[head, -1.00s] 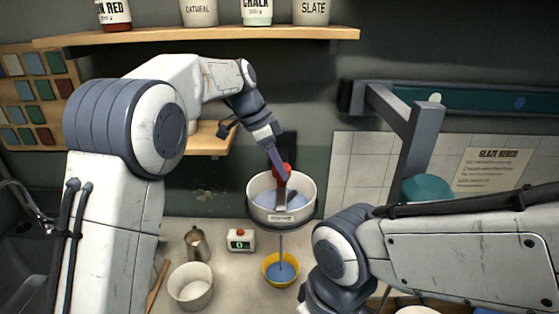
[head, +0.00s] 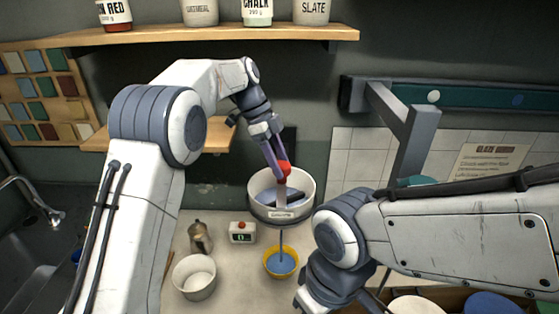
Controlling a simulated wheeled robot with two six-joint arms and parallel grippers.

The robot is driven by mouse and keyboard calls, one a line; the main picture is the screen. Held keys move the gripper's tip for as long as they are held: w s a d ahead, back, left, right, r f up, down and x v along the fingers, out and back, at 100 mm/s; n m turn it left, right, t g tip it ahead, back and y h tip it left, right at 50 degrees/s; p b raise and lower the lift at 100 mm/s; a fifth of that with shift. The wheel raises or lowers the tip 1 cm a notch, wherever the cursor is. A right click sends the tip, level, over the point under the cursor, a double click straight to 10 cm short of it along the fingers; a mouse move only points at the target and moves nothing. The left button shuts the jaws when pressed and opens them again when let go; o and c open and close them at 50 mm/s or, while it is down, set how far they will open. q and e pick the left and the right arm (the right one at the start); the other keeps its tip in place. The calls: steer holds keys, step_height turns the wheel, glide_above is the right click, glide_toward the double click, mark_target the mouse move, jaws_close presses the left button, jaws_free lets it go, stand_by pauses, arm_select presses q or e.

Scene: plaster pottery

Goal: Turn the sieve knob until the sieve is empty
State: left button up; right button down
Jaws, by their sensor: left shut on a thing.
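The sieve (head: 308,190) is a white round pan with a dark lower rim and a label on its front. Some blue glaze shows inside it around a dark paddle. My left gripper (head: 280,170) is shut on the red knob (head: 284,170) above the sieve. A thin stream of blue glaze falls from under the sieve into a yellow bowl (head: 296,263), which holds blue glaze. My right gripper (head: 302,302) is low at the bottom of the view, right of the white bowl; its fingers are not clear.
A white bowl (head: 193,289), a metal jug (head: 199,238) and a small scale with a red button (head: 242,233) stand on the counter left of the yellow bowl. A shelf (head: 200,38) with jars runs above. A sink (head: 25,250) is at the left.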

arm_select(q)
steer(key=shift+f, duration=0.1)
steer(key=o, duration=1.4)
steer(key=v, duration=1)
steer(key=shift+a+r, duration=0.1)
steer(key=shift+r, duration=0.15)
